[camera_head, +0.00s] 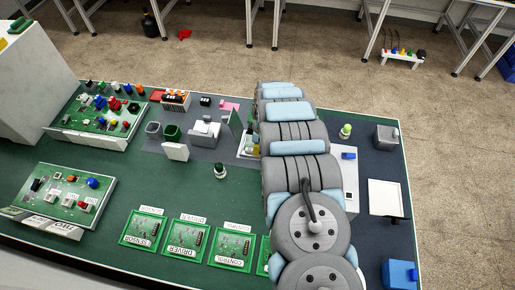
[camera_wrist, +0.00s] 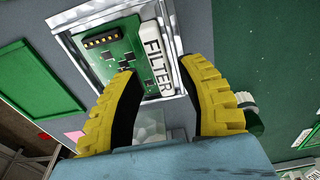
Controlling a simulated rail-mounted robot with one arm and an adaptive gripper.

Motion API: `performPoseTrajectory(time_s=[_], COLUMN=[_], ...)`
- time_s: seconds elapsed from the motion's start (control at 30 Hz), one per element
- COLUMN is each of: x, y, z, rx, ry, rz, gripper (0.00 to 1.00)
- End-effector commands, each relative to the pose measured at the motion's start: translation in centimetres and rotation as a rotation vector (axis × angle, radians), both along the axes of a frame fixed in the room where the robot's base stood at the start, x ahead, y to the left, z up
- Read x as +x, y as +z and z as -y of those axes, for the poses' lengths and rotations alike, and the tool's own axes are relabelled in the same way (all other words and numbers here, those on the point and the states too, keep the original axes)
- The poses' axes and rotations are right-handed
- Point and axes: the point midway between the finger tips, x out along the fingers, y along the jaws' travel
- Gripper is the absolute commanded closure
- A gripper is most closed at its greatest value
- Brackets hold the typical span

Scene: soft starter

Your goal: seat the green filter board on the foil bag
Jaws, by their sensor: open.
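The green filter board (camera_wrist: 118,50), with a black pin header and a white FILTER label (camera_wrist: 156,58), shows at the top of the wrist view. It lies within the silver outline of the foil bag (camera_wrist: 82,52); I cannot tell how closely it rests on it. My gripper (camera_wrist: 158,70) is open, with its yellow fingers apart. One fingertip overlaps the board in the picture and the other is at the label's far side; contact is unclear. In the head view my arm hides most of this spot.
A green panel (camera_wrist: 35,90) stands left of the bag in the wrist view. In the head view, several labelled green boards, including the DRIVER board (camera_head: 186,238), lie along the front. The green mat between has free room.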

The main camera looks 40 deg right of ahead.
Motion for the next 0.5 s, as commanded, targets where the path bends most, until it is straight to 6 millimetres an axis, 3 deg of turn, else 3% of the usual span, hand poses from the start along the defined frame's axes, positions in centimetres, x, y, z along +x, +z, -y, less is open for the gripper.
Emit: performPoseTrajectory(time_s=[0.5], x=[-0.5], y=[6.0], z=[0.4], rx=[0.000], ry=[0.000], rz=[0.001], gripper=[0.61])
